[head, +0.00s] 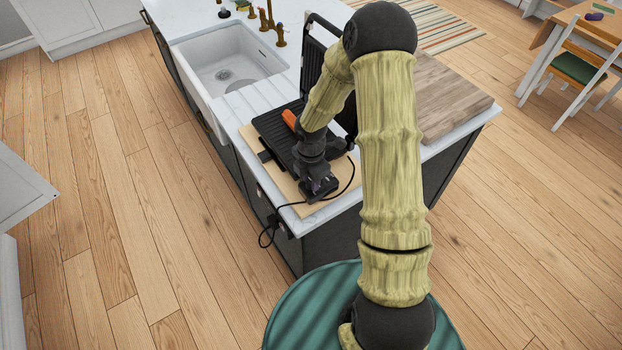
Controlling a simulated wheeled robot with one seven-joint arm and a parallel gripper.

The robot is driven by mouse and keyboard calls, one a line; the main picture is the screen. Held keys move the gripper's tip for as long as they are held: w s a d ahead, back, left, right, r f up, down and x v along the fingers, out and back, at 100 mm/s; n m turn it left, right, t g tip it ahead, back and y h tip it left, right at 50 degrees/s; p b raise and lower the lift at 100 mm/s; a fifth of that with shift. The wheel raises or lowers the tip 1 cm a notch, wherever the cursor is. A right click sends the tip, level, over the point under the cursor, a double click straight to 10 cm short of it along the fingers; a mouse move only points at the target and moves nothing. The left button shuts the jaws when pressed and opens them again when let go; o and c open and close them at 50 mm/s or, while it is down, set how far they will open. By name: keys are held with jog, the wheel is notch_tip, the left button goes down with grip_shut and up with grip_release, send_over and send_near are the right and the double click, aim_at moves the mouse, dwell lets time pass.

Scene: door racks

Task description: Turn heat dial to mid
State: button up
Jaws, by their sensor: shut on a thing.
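A black grill (268,128) stands on the counter with its ribbed lid (312,62) raised at the back. My gripper (320,192) is down at the grill's near right corner, by its front edge. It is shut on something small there. The heat dial cannot be made out, as my gripper and wrist cover that spot, so its setting does not show. An orange item (290,120) lies on the grill plate, partly behind my arm.
A wooden board (288,187) lies under the grill. A dark cord (284,206) loops over the counter edge. A white sink (228,70) with brass taps is at the back left, and a wooden chopping block (452,98) is on the right. The floor at left is clear.

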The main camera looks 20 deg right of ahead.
jog(key=m+b, duration=0.2)
jog(key=m, duration=0.5)
jog(key=shift+w, duration=0.1)
jog(key=m+b, duration=0.1)
jog(key=m, duration=0.3)
jog(key=m+b, duration=0.1)
jog(key=m, duration=0.2)
jog(key=shift+w+m, duration=0.1)
jog(key=shift+m, duration=0.2)
jog(key=m+b, duration=0.1)
jog(key=m, duration=0.4)
jog(key=shift+b, duration=0.4)
jog(key=m, duration=0.6)
jog(key=shift+d+r, duration=0.1)
jog(key=o, duration=1)
jog(key=shift+c, duration=0.2)
